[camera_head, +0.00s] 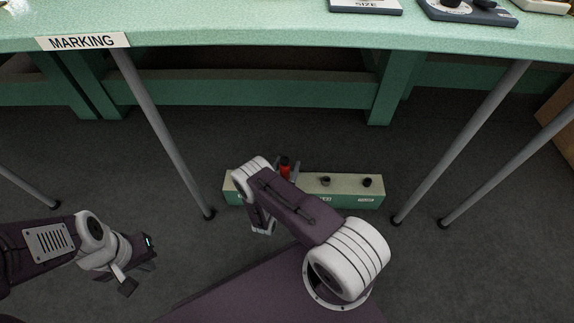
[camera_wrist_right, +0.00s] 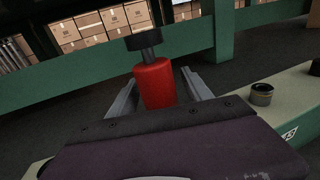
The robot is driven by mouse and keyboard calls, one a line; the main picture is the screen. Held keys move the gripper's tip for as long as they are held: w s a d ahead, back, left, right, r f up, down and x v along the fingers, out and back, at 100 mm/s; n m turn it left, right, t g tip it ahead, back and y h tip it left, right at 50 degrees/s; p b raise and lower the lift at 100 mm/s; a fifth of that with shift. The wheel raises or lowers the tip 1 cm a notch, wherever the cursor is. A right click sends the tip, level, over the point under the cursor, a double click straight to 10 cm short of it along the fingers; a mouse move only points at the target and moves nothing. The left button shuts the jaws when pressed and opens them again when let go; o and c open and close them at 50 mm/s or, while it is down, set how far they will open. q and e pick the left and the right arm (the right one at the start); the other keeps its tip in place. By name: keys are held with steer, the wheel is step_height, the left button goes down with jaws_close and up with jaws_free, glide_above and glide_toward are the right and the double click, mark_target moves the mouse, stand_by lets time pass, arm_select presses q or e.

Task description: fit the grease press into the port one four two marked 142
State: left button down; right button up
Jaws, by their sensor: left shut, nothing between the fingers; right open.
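The red cylinder with a black top, which I take as the grease press (camera_wrist_right: 154,86), stands upright between the two grey fingers of my right gripper (camera_wrist_right: 159,76). The fingers are open, with a gap on each side. In the head view the red press (camera_head: 285,170) shows at the long beige and green box (camera_head: 346,186) on the floor, partly behind my right arm. Two dark round fittings (camera_head: 325,181) and (camera_head: 367,182) sit on the box top. White labels on its front are too small to read, and 142 is not legible. My left gripper (camera_head: 137,271) is shut and empty at lower left.
A green table with a MARKING label (camera_head: 83,42) stands above, with thin grey legs (camera_head: 165,135) on both sides of the box. A green beam (camera_head: 240,88) runs behind. Cardboard cartons (camera_wrist_right: 100,28) sit farther back. Dark floor around the box is mostly clear.

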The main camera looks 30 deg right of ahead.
mark_target(283, 175)
steer(key=p+v, duration=0.4)
steer(key=v, duration=0.4)
steer(key=shift+s+a+r, duration=0.15)
steer(key=shift+r, duration=0.05)
steer(key=shift+s+a+f, duration=0.1)
steer(key=shift+s+a, duration=0.05)
steer(key=shift+s, duration=0.1)
